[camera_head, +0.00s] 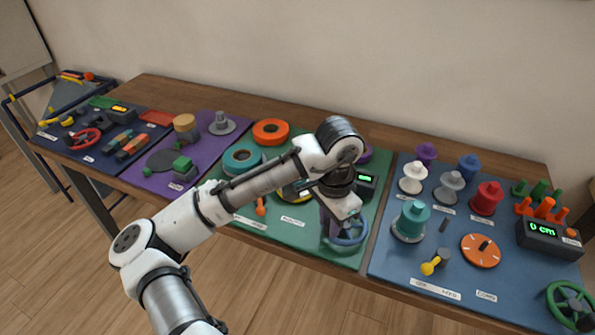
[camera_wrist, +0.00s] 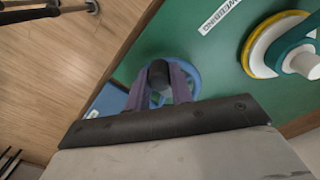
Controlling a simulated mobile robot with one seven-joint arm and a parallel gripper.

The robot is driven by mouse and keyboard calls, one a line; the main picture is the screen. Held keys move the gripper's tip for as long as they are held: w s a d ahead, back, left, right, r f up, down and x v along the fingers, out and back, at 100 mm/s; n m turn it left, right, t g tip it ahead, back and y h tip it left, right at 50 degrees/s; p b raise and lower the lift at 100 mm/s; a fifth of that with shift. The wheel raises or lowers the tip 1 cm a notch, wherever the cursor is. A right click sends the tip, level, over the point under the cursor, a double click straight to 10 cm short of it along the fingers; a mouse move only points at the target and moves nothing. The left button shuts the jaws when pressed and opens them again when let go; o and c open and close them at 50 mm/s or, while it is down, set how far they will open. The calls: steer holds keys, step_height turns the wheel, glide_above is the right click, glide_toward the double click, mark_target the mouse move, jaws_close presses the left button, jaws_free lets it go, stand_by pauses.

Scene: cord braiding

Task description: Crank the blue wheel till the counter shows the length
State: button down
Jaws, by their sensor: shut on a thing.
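The blue wheel (camera_head: 352,238) is at the front right of the green mat, and its rim also shows in the wrist view (camera_wrist: 192,76). My gripper (camera_head: 330,226) is over it, with purple fingers pointing down. In the wrist view my gripper (camera_wrist: 158,82) is shut on the dark crank knob (camera_wrist: 158,72) of the wheel, one finger on each side. A dark counter (camera_head: 367,183) with a small lit green display stands behind the wheel on the same mat. Its digits are too small to read. My wrist hides part of the wheel and mat.
The blue mat on the right holds several spools, a second counter (camera_head: 548,236) reading 0 cm and a green wheel (camera_head: 571,305). Orange (camera_head: 270,131) and teal (camera_head: 241,158) rolls stand behind my forearm. A purple mat (camera_head: 212,144) and another station lie left.

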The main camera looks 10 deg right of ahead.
steer(key=c, duration=1.1)
jaws_free()
steer(key=shift+c, duration=0.2)
step_height(320, 180, up, 14)
